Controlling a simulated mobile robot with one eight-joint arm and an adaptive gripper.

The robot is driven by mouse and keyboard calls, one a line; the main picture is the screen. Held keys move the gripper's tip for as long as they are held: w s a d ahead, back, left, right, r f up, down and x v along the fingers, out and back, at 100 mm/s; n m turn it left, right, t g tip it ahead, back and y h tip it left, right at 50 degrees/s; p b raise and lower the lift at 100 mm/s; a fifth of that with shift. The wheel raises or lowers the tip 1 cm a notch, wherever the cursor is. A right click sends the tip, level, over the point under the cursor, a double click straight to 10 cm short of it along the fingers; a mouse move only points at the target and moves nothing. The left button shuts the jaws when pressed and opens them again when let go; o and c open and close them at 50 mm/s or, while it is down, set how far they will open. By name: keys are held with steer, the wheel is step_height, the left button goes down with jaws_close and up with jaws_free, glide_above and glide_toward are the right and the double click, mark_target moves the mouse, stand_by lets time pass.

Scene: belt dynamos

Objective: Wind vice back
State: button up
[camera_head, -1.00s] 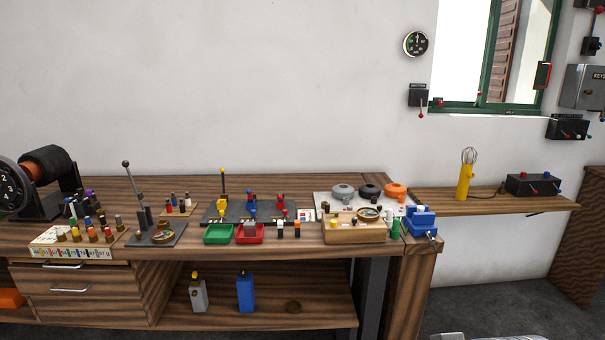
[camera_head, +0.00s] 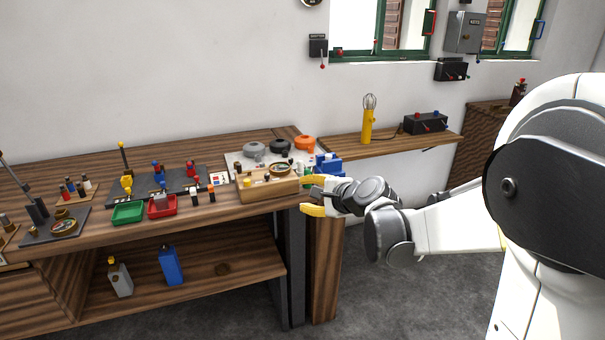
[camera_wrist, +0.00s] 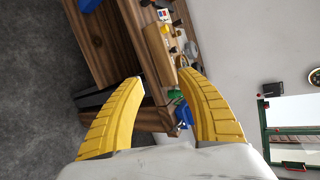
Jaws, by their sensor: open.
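The blue vice (camera_head: 328,162) is fixed at the right front corner of the workbench. In the head view my arm and gripper hide its lower front, and I cannot make out its handle. In the wrist view the vice (camera_wrist: 184,114) shows between the fingers, close to the right one. My gripper (camera_head: 308,195) has yellow fingers and is open and empty, in front of the bench corner, just below and beside the vice. In the wrist view the fingers of my gripper (camera_wrist: 160,75) stand wide apart, and I cannot tell whether they touch anything.
A wooden block (camera_head: 266,190) with parts on it stands left of the vice. A green tray (camera_head: 128,213) and a red tray (camera_head: 162,207) lie farther left. The floor right of the bench is clear.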

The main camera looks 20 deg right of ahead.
steer(key=w+d+f+m+t+h, duration=0.1)
steer(key=w+d+f+m+t, duration=0.2)
steer(key=d+m, duration=0.35)
steer(key=w+d+f+m+t+h+p, duration=0.1)
steer(key=w+d+f+m+h, duration=0.1)
steer(key=w+d+f+m, duration=0.35)
steer(key=w+d+f+m+t+h, duration=0.1)
steer(key=d+f+m+t, duration=0.1)
steer(key=d+f+m, duration=0.55)
steer(key=shift+n+y, duration=0.3)
steer(key=shift+n, duration=0.25)
steer(key=w+r+b, duration=0.1)
steer(key=w, duration=0.2)
steer(key=w+b, duration=0.1)
steer(key=w, duration=0.3)
steer(key=w+d+r+b, duration=0.1)
steer(key=w, duration=0.2)
steer(key=shift+w+r, duration=0.35)
steer(key=shift+w, duration=0.05)
steer(key=shift+c, duration=0.2)
jaws_close()
